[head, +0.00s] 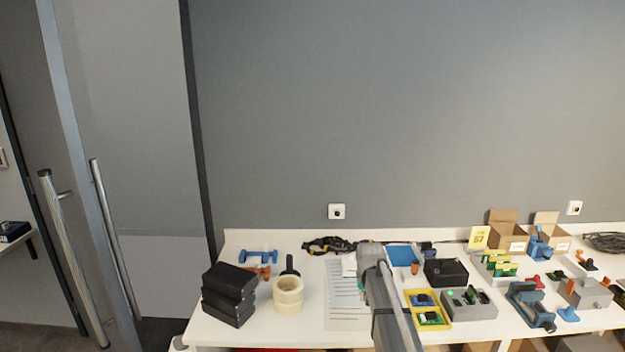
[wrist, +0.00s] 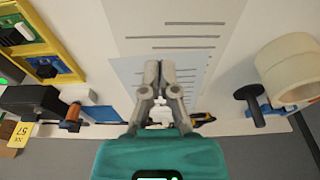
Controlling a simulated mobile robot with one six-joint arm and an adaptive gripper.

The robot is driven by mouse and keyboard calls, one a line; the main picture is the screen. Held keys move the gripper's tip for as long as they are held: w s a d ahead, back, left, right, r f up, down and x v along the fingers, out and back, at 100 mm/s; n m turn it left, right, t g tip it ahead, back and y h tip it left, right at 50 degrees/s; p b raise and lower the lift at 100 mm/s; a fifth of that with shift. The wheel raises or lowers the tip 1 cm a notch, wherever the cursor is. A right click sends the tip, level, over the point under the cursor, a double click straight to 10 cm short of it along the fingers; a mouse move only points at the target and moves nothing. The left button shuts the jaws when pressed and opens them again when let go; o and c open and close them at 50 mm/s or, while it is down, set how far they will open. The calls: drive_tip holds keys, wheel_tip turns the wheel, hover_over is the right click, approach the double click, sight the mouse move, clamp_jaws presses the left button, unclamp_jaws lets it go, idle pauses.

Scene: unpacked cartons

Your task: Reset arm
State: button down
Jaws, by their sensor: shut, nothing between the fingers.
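My gripper (wrist: 158,68) shows in the wrist view with its two grey fingertips together and nothing between them. It is over printed white sheets (wrist: 190,45) on the white table. The gap between the fingers and the sheets is hard to judge. In the head view my grey arm reaches over the table beside the same sheets (head: 345,295), and the fingertips are hidden there.
Rolls of tape (head: 288,295) and stacked black boxes (head: 229,293) stand left of the sheets. A yellow tray (head: 446,318), a black box (head: 446,272) and a grey block (head: 470,305) are close on the right. Open cartons (head: 508,237) stand at the back right.

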drive_tip(key=s+r+g+p, duration=0.2)
drive_tip(key=s, duration=2.6)
drive_tip(key=shift+s+r, duration=0.3)
drive_tip(key=shift+s, duration=0.05)
